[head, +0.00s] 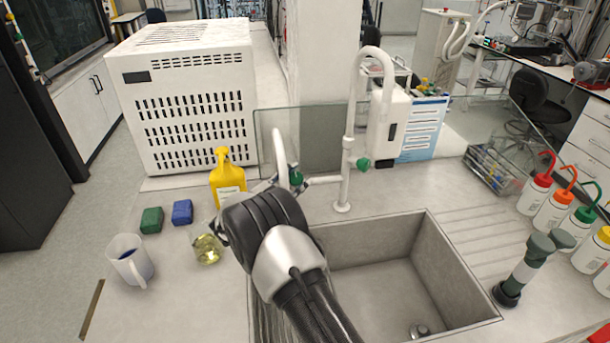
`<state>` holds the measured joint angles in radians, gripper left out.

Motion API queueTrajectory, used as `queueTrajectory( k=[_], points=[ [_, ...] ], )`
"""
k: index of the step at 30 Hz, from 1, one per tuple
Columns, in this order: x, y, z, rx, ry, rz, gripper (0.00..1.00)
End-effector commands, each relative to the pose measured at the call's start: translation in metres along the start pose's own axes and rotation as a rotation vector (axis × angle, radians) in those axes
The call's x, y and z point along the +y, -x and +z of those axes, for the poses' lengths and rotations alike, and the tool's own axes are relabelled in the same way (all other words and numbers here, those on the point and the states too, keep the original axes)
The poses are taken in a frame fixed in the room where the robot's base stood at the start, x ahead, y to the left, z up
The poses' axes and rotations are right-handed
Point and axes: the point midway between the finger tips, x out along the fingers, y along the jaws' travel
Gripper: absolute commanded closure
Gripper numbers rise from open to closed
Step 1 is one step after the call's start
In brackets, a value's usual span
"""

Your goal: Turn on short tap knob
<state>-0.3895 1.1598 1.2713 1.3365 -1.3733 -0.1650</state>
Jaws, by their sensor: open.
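The short white tap (279,150) stands behind the sink, left of the tall white tap (354,110). The short tap's green knob (296,177) shows just above and right of my wrist. The tall tap has its own green knob (363,164). My gripper (240,200) is open, over the counter left of the short tap. My wrist hides most of it, and the base of the short tap. Only slivers of the fingers show, and I cannot tell whether they touch the tap.
The sink (420,255) lies right of my arm. A yellow bottle (226,180), a glass beaker with yellow liquid (207,248), green and blue blocks and a white mug (130,260) stand left. A glass panel (320,138) stands behind the taps. Wash bottles (553,210) line the right.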

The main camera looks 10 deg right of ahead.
Motion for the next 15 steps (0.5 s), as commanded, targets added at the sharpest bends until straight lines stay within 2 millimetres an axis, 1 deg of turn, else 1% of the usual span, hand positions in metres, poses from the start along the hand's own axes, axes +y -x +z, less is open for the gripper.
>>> queueTrajectory(
  k=[1,6,10,15],
  points=[
    [0.002,-0.011,0.001,0.002,-0.001,0.002,0.59],
    [0.001,-0.034,0.001,0.001,-0.001,0.001,0.59],
    [0.000,-0.043,0.000,0.000,-0.001,-0.001,0.59],
    [-0.001,-0.046,0.000,-0.001,0.000,-0.002,0.59]
  ],
)
